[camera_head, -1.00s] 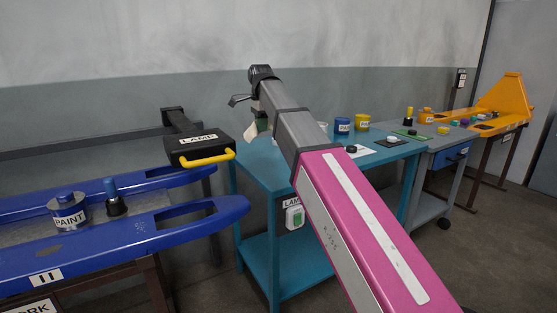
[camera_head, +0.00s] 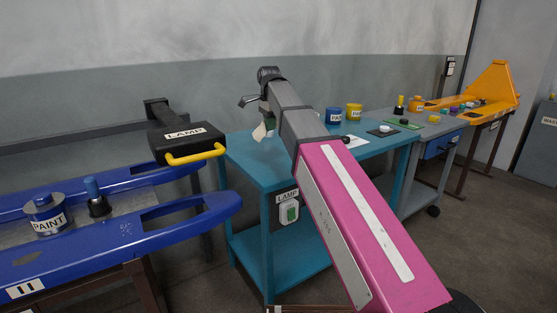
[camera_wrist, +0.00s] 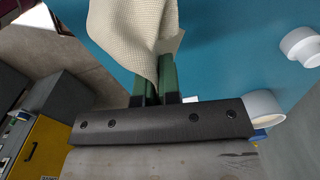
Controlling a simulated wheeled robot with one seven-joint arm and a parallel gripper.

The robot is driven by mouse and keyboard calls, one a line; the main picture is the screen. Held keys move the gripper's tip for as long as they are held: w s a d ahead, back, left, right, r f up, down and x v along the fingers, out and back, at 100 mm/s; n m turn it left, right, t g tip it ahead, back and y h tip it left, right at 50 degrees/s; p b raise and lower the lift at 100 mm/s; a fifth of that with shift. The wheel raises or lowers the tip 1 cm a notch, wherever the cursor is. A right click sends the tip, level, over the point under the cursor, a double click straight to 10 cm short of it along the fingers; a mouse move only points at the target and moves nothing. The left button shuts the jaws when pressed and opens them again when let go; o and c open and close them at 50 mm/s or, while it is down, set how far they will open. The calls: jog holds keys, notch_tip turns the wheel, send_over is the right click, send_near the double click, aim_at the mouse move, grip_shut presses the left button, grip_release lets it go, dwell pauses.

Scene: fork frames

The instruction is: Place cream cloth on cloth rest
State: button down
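The cream cloth (camera_wrist: 132,35) fills the upper middle of the wrist view, hanging as a folded, textured piece. My gripper (camera_wrist: 155,75) has green fingers close together, and the cloth is pinched at them and covers part of them. In the head view a small pale bit of the cloth (camera_head: 259,132) shows below my gripper (camera_head: 268,121), above the near-left part of the teal table (camera_head: 265,165). I cannot tell which thing is the cloth rest.
Blue (camera_head: 333,115) and yellow (camera_head: 354,112) pots stand at the table's back. A blue bench (camera_head: 180,218) and lamp (camera_head: 186,143) are left; a grey cart (camera_head: 425,150) is right.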

jog(key=d+f, duration=0.1)
jog(key=f, duration=0.1)
jog(key=w+d+f, duration=0.1)
jog(key=d+f, duration=0.1)
jog(key=shift+d+f, duration=0.15)
jog(key=shift+f, duration=0.2)
jog(key=shift+w+f, duration=0.1)
jog(key=shift+f, duration=0.65)
jog(key=c, duration=0.6)
grip_release()
